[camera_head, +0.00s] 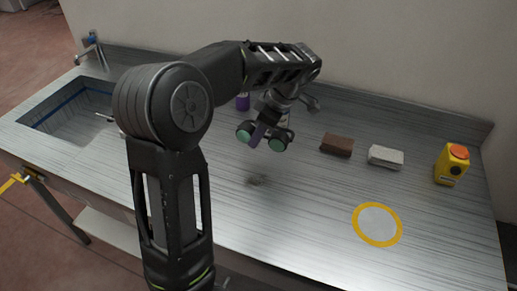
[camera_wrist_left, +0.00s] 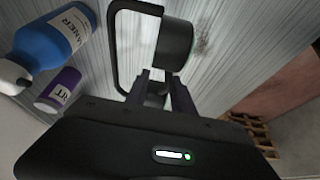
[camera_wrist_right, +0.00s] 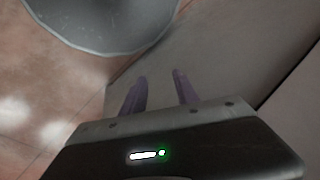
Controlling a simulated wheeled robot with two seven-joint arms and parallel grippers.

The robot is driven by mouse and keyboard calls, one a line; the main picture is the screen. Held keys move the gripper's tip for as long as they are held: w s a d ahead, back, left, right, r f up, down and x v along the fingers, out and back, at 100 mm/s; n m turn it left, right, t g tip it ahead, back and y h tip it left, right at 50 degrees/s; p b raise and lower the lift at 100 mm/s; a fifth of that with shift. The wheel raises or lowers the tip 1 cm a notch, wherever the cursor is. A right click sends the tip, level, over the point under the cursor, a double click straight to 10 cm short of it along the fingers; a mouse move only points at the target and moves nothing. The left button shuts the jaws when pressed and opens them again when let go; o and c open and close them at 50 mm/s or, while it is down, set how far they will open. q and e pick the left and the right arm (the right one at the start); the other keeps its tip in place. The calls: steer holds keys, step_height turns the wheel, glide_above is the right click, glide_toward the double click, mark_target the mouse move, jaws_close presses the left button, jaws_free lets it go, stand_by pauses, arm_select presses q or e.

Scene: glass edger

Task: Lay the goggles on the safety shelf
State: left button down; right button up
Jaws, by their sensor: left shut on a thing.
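The goggles, dark with two round teal lenses (camera_head: 277,144), hang in my left gripper (camera_head: 258,131) above the middle of the steel bench. In the left wrist view the goggles (camera_wrist_left: 174,45) show as a black cup and band, and the fingers (camera_wrist_left: 158,88) are shut on their bridge. My right gripper (camera_wrist_right: 158,86) is open and empty, away from the bench. A pale lower shelf (camera_head: 108,229) shows under the bench at the left; I cannot tell whether it is the safety shelf.
A brown block (camera_head: 336,145), a grey-white block (camera_head: 385,156) and a yellow bottle (camera_head: 451,165) stand along the back right. A yellow ring (camera_head: 358,224) marks the bench top. A blue bottle (camera_wrist_left: 48,40) and purple container (camera_wrist_left: 58,88) stand near the goggles. A sink (camera_head: 70,106) is left.

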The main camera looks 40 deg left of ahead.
arm_select(q)
step_height(320, 180, up, 2)
stand_by(0.7)
steer(key=w+d+f+m+t, duration=0.1)
steer(key=d+m, duration=0.2)
steer(key=w+d+f+m+t, duration=0.1)
steer(key=w+d+m, duration=0.1)
steer(key=d+m, duration=0.1)
steer(key=w+d+f+m+t, duration=0.1)
steer(key=d+m+t, duration=0.1)
steer(key=d+m, duration=0.1)
steer(key=shift+w+d+f+m+h, duration=0.2)
steer(key=shift+w+f+m+h, duration=0.1)
steer(key=shift+m, duration=0.6)
steer(key=d+m+h, duration=0.1)
steer(key=d+m, duration=0.2)
steer(key=w+d+f+m+t+h, duration=0.1)
steer(key=d+m, duration=0.3)
steer(key=w+d+m+t+h, duration=0.1)
steer(key=d+m, duration=0.2)
steer(key=d, duration=0.1)
steer(key=shift+f+m+h, duration=0.35)
steer(key=shift+m+h, duration=0.05)
steer(key=shift+s, duration=0.1)
